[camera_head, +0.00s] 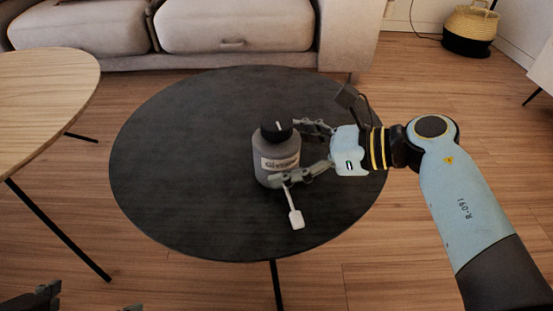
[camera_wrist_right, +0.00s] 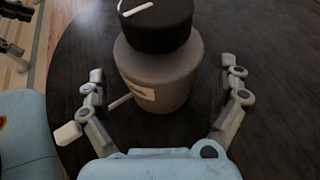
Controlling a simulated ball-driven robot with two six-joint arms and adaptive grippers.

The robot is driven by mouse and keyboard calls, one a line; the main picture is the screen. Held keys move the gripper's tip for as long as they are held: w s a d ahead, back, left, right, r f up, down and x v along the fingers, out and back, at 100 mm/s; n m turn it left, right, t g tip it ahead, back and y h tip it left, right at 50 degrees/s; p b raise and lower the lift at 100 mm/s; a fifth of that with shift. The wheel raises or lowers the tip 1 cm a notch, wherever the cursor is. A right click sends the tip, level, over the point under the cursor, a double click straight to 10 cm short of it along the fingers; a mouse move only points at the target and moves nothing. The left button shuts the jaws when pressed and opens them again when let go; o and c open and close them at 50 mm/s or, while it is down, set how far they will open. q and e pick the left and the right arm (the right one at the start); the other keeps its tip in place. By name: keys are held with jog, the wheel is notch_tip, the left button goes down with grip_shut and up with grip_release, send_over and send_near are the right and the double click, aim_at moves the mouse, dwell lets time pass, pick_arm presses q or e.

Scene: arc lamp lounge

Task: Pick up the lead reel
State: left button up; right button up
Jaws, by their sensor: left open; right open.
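A grey bottle-shaped body with a black top, a white mark and a pale label stands upright on the dark round table; it is the only thing there that could be the lead reel (camera_head: 262,150). A white paddle on a thin stem (camera_head: 296,219) sticks out low on its near side. My right gripper (camera_head: 291,152) is open, its fingers on either side of the grey body. In the right wrist view the reel (camera_wrist_right: 165,75) is between the fingers, with gaps visible at both sides. My left gripper (camera_head: 85,303) is open and empty at the lower left edge, mostly cut off.
The dark round table (camera_head: 170,170) is otherwise bare. A light wooden table (camera_head: 45,90) stands at the left. A beige sofa (camera_head: 235,25) is behind, and a black-and-straw basket (camera_head: 470,28) is at the far right. Wooden floor shows between them.

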jog(key=shift+w+a+f, duration=0.2)
jog(key=shift+a+f, duration=0.05)
jog(key=shift+a, duration=0.35)
jog(key=c, duration=1.5)
